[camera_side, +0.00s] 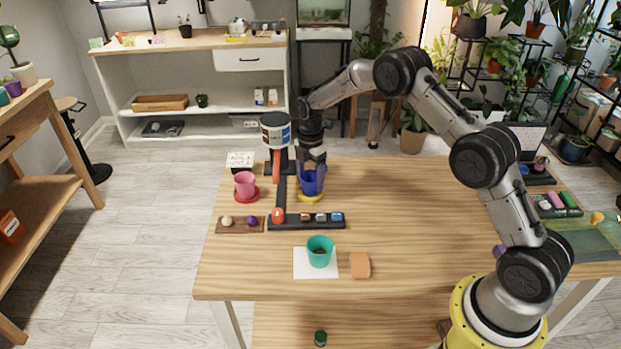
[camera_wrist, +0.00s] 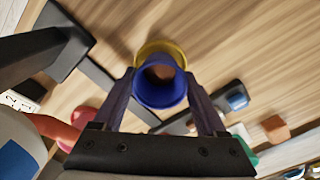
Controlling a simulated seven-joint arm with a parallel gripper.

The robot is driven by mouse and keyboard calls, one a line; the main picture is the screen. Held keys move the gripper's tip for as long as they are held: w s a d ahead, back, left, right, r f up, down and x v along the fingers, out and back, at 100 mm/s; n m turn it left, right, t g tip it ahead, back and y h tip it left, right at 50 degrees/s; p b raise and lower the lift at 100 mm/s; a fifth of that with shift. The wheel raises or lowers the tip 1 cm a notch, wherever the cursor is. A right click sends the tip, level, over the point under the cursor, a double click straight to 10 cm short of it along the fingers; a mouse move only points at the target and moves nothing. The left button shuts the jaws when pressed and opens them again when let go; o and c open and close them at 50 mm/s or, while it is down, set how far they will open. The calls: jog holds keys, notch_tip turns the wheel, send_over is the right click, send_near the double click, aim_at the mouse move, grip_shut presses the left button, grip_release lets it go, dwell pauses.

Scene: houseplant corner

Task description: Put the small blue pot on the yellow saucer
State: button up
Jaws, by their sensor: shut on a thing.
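The small blue pot (camera_side: 311,183) is upright at the far side of the table, at the yellow saucer (camera_side: 311,198). In the wrist view I look down into the blue pot (camera_wrist: 160,84), and the yellow saucer (camera_wrist: 161,46) shows as a rim behind it. I cannot tell whether the pot's base touches the saucer. My gripper (camera_side: 313,166) points down from above and is shut on the pot. In the wrist view its two fingers (camera_wrist: 159,90) lie on either side of the pot. The pot's lower part and most of the saucer's middle are hidden.
Just left of my gripper, a dark stand carries a white-and-blue container (camera_side: 275,129). A pink pot (camera_side: 245,184) stands left on a red saucer. A dark tray (camera_side: 300,222) of small items lies in front. A green pot (camera_side: 320,251) and an orange block (camera_side: 360,265) are nearer; the table's right middle is clear.

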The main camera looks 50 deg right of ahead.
jog(key=shift+f, duration=0.2)
jog(key=o, duration=1.3)
jog(key=shift+r, duration=0.1)
notch_tip(320, 180, up, 12)
jog(key=shift+r, duration=0.15)
